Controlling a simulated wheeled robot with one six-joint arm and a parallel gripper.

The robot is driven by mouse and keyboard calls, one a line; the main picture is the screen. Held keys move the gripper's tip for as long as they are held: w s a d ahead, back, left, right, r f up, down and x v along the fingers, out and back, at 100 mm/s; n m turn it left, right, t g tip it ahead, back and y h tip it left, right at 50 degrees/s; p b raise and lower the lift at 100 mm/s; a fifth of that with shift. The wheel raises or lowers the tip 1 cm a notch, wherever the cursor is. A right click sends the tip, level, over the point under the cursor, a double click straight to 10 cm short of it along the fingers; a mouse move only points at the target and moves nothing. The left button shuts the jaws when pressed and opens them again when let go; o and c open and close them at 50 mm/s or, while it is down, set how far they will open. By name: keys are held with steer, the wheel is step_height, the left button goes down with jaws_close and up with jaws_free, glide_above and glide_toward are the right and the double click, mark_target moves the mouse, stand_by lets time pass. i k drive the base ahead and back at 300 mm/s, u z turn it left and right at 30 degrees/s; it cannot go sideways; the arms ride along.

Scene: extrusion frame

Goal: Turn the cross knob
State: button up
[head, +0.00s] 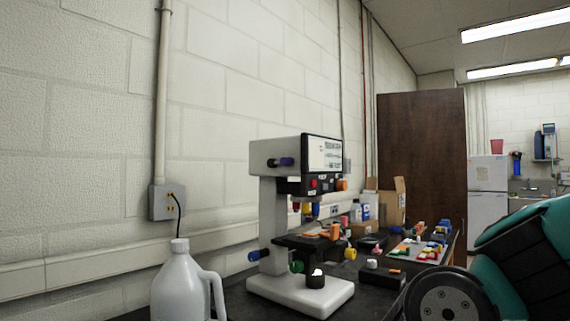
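A white and grey microscope-like machine (276,210) stands on a dark bench in the middle of the head view. Several coloured knobs sit on it: a dark blue knob (286,162) on the upper side, an orange knob (342,184) at the head's right, a blue knob (254,256) low on the left, a green knob (297,266) near the base and a yellow knob (350,254) at the right. They are too small to tell which is cross-shaped. My teal and black arm fills the lower right, apart from the machine in the picture. My gripper is not in view.
A white jug (181,287) stands at the front left. Small coloured parts on a board (408,251), a cardboard box (392,202) and bottles (368,207) crowd the bench behind and right of the machine. A block wall (90,120) runs along the left.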

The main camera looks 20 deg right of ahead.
mark_target(350, 254)
steer(key=z, duration=0.8)
steer(key=k, duration=1.05)
steer(key=z, duration=1.1)
steer(key=i, duration=1.35)
steer(key=u, duration=1.45)
steer(key=i, duration=0.85)
steer(key=u, duration=0.65)
